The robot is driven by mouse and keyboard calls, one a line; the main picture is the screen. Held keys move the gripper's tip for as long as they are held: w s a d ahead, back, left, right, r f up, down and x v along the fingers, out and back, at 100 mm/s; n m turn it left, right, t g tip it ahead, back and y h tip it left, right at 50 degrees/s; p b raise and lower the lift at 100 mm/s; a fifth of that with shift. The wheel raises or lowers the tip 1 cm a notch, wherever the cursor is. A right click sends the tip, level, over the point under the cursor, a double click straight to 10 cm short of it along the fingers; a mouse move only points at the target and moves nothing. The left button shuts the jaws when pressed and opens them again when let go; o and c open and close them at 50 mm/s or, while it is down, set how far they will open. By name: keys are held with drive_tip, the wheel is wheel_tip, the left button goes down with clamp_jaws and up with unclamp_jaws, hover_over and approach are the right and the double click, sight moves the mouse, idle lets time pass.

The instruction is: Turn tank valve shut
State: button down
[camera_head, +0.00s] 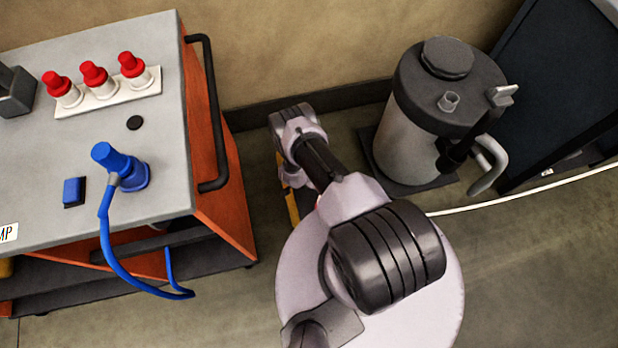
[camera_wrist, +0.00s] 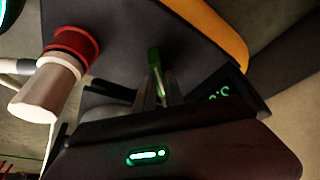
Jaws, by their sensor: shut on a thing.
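My gripper (camera_wrist: 163,92) is low in the wrist view, its two narrow fingers shut on a slim green piece (camera_wrist: 154,62). This looks like the tank valve's handle and stands against a dark surface (camera_wrist: 120,30). The fingers and my gripper's dark body cover its lower part, so its exact angle cannot be told. In the head view my wrist reaches down between the cart and the grey canister, and my own arm hides the fingers and the green piece.
A red-and-white fitting (camera_wrist: 62,75) is close left of my fingers. A yellow edge (camera_wrist: 220,30) borders the dark surface. The cart (camera_head: 165,195), with a blue plug (camera_head: 118,165) and hanging cable, stands left. The grey canister (camera_head: 405,135) stands right, near a white hose (camera_head: 545,190).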

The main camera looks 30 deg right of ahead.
drive_tip(key=m, duration=0.2)
drive_tip(key=m+g, duration=0.1)
drive_tip(key=m, duration=0.1)
drive_tip(key=shift+w+m+g, duration=0.2)
drive_tip(key=shift+m+g, duration=0.1)
drive_tip(key=m+g, duration=0.1)
drive_tip(key=m, duration=0.3)
drive_tip(key=shift+g, duration=0.3)
drive_tip(key=shift+m, duration=0.3)
drive_tip(key=c, duration=1.4)
unclamp_jaws()
drive_tip(key=shift+c, duration=0.2)
drive_tip(key=p+v, duration=0.6)
drive_tip(key=v, duration=1.1)
drive_tip(key=shift+w+a+p, duration=0.25)
drive_tip(key=shift+a+p, duration=0.05)
